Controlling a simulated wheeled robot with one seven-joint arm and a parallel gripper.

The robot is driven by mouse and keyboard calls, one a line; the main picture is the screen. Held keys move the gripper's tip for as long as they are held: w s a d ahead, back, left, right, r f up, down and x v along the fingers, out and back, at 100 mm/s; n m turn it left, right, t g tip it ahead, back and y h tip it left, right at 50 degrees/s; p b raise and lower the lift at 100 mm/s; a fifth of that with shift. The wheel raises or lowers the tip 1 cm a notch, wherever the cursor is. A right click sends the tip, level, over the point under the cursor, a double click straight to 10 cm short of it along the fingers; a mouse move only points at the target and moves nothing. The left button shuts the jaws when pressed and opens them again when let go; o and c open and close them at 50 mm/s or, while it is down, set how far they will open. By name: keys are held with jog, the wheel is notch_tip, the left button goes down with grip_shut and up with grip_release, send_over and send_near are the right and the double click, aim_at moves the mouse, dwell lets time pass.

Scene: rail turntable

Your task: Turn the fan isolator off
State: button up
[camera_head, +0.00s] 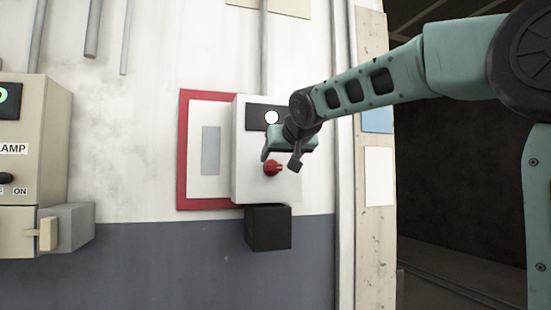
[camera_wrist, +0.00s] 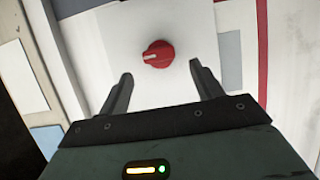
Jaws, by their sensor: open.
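The fan isolator is a white box (camera_head: 253,182) on the wall with a red rotary knob (camera_head: 272,168) on its front. In the wrist view the red knob (camera_wrist: 158,54) shows a pale mark on its left side. My gripper (camera_head: 283,163) is in front of the box, close to the knob. In the wrist view my gripper (camera_wrist: 160,78) is open and empty, its two fingers apart below the knob, one to each side. I cannot tell from these views how far the fingertips are from the knob. Part of the box's dark upper panel (camera_head: 257,117) is hidden by my arm.
A red-bordered panel (camera_head: 184,150) is behind the box. A black block (camera_head: 268,228) is under it. A beige lamp box (camera_head: 40,140) with a lever is at the left. Conduits run up the wall. A dark opening (camera_head: 450,200) lies at the right.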

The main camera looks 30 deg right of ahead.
aim_at(275, 164)
jog(key=p+x, duration=0.1)
jog(key=x, duration=0.4)
jog(key=shift+d+r, duration=0.1)
jog(key=c, duration=1)
